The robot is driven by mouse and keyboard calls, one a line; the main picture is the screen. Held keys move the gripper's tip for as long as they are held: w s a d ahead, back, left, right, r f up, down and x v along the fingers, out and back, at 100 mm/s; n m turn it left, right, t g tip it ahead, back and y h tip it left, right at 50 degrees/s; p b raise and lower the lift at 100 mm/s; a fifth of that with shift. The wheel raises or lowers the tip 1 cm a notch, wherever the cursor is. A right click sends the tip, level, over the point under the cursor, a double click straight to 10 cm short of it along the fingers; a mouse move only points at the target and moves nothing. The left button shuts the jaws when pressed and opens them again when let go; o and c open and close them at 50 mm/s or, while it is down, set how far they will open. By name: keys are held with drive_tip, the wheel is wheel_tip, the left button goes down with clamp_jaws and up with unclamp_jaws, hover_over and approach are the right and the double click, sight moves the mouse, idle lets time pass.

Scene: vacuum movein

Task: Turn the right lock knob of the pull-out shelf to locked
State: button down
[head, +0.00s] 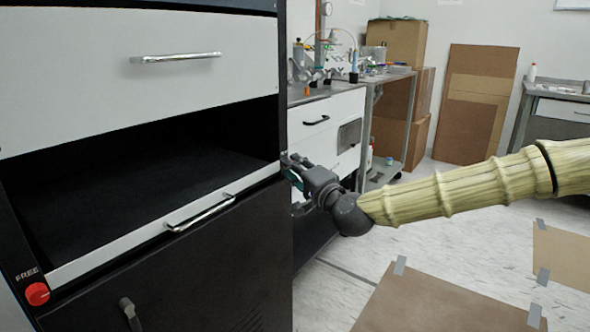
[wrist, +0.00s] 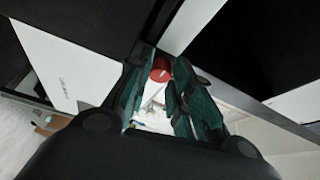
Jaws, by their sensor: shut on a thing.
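The pull-out shelf (head: 120,242) shows its white front strip and silver handle in the head view, below a dark open bay. The right lock knob (wrist: 160,69) is red and sits between my gripper's fingertips in the wrist view. Its pointing direction cannot be read there. In the head view my gripper hides it. My gripper (head: 290,172) is at the right end of the shelf front, shut on the right knob; its green-padded fingers also show in the wrist view. The left lock knob (head: 37,293) is red, under the label FREE.
A white drawer (head: 140,70) with a handle is above the bay, and a dark lower door (head: 190,285) is below the shelf. A bench with white drawers (head: 330,125) stands behind my gripper. Flat cardboard sheets (head: 430,300) lie on the floor at the right.

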drive_tip(key=c, duration=1.3)
unclamp_jaws()
drive_tip(key=shift+o, duration=0.2)
drive_tip(key=v, duration=0.8)
